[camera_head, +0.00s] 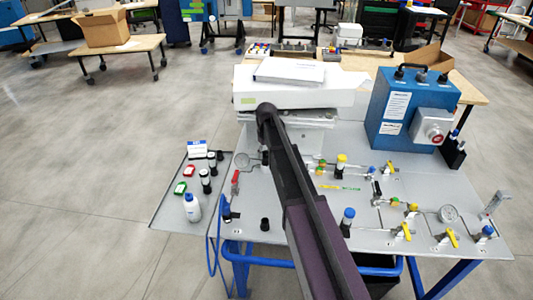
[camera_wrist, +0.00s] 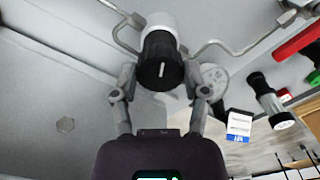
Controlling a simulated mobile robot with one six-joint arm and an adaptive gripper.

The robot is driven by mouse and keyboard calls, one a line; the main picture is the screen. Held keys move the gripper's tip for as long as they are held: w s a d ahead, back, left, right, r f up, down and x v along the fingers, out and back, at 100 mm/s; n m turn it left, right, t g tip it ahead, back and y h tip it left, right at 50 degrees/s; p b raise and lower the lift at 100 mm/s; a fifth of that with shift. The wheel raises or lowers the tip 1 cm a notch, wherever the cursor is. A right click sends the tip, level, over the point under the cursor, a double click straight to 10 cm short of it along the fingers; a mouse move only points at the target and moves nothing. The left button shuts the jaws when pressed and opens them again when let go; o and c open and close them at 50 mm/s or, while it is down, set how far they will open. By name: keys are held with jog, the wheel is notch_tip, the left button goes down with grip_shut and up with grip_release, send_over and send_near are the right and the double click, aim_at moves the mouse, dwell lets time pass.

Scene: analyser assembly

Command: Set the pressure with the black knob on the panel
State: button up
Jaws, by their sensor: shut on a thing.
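The black knob (camera_wrist: 161,72), with a white mark line on its face and a white body behind it, is in the upper middle of the wrist view. My gripper (camera_wrist: 158,52) has one finger on each side of the knob and is shut on it. Grey pipes run from both sides of the knob's fitting. A round gauge (camera_wrist: 214,78) sits just right of the knob, partly behind a finger; it also shows in the head view (camera_head: 241,160). In the head view my arm hides the knob and most of my gripper.
The grey panel table (camera_head: 285,238) carries valves, pipes and a second gauge (camera_head: 448,213) at the right. A blue box (camera_head: 410,110) stands at the back right. A side tray (camera_head: 165,212) holds a white bottle (camera_head: 192,208) and small parts. A red-handled valve (camera_head: 235,180) is near the gauge.

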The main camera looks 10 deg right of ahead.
aim_at(266, 153)
jog(key=shift+m, duration=0.4)
jog(key=o, duration=1.1)
jog(key=shift+o, duration=0.2)
jog(key=shift+n, duration=0.5)
jog(key=shift+n, duration=1.1)
notch_tip(266, 153, up, 14)
jog(key=p, duration=1.4)
jog(key=s+f+m+b, duration=0.3)
jog(key=s+f+b, duration=0.3)
jog(key=s, duration=0.9)
jog(key=s+d+f+m+b, duration=0.1)
jog(key=s+f+m+b, duration=0.2)
jog(key=s+f+b, duration=0.4)
jog(key=shift+s+f+m, duration=0.15)
jog(key=shift+s+m, duration=0.25)
jog(key=shift+s, duration=3.7)
